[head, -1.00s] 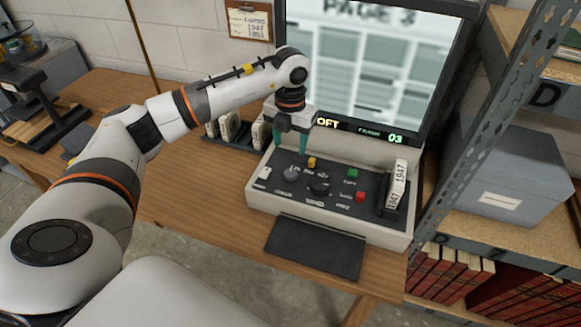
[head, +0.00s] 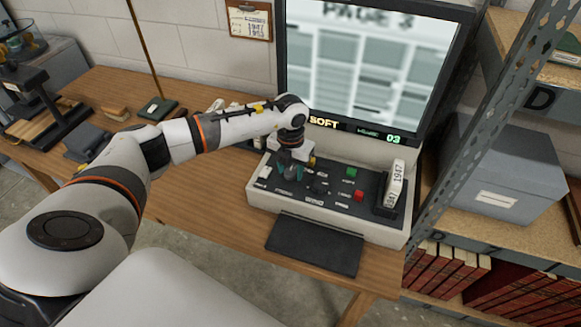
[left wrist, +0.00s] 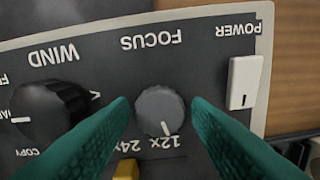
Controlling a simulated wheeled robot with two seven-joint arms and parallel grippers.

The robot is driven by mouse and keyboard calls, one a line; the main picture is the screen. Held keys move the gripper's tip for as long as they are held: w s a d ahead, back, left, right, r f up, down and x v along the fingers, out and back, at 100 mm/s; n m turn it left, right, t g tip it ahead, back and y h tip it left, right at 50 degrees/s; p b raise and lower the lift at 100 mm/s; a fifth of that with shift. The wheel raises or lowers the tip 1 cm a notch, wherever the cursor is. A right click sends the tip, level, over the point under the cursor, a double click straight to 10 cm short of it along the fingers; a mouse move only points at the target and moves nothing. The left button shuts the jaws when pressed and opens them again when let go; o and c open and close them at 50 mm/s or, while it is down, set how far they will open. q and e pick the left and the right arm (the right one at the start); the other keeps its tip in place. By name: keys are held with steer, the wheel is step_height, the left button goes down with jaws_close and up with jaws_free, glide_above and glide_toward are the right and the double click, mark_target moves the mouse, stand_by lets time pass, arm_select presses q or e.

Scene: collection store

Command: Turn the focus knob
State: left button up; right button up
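The focus knob (left wrist: 160,110) is a small grey round knob with a white pointer line, on the dark panel below the upside-down word FOCUS in the left wrist view. The line points down, near the 12x mark. My left gripper (left wrist: 160,102) is open, with one teal finger on each side of the knob and a narrow gap showing on both sides. In the head view my left gripper (head: 294,172) is low over the left part of the reader's control panel (head: 338,208) and largely hides the knob. My right gripper is in neither view.
The screen (head: 370,65) shows a blurred page and the word SOFT. A black wind knob (left wrist: 50,112) and a white power switch (left wrist: 245,82) flank the focus knob. Green (head: 351,171) and red (head: 359,196) buttons lie to the right. A metal shelf post (head: 490,110) stands right.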

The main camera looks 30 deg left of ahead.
mark_target(291, 171)
arm_select(q)
steer(key=c, duration=0.7)
steer(key=shift+n, duration=2)
steer(key=o, duration=1)
steer(key=shift+r+b, duration=1.35)
steer(key=shift+r, duration=4.7)
